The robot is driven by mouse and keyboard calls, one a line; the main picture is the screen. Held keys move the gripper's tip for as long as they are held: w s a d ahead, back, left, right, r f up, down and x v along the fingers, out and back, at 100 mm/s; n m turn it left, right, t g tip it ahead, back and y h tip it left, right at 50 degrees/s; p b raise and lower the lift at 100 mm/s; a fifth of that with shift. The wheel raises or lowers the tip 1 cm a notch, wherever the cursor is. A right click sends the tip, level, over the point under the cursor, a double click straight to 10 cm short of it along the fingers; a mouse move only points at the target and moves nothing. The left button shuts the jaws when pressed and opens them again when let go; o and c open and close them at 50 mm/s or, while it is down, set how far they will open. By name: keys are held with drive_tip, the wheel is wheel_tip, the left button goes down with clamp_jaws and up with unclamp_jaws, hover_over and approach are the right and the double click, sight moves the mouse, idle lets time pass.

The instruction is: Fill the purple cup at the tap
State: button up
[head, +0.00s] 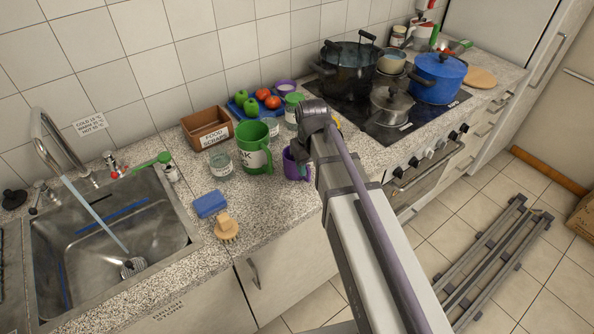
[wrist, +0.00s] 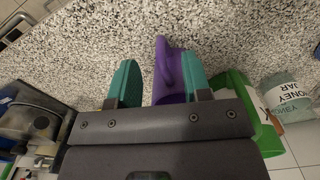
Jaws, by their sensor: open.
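The purple cup (head: 292,168) stands upright on the speckled counter near its front edge, partly hidden by my arm. In the wrist view the purple cup (wrist: 171,78) lies between my gripper's two teal fingers, nearer the right one, with its handle toward the top. My gripper (head: 303,160) is open around the cup; whether a finger touches it I cannot tell. The tap (head: 45,140) at the left is running, and its stream falls into the steel sink (head: 130,215).
A green mug (head: 253,148) stands close left of the cup, with a glass jar (head: 220,165) beyond. A blue sponge (head: 210,204) and a brush (head: 226,229) lie between cup and sink. A wooden box (head: 206,129) and a blue fruit tray (head: 236,110) are behind.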

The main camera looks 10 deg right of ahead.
wheel_tip(320, 180, down, 5)
drive_tip(key=b, duration=0.3)
drive_tip(key=shift+a+r, duration=0.1)
drive_tip(key=shift+r, duration=0.3)
clamp_jaws()
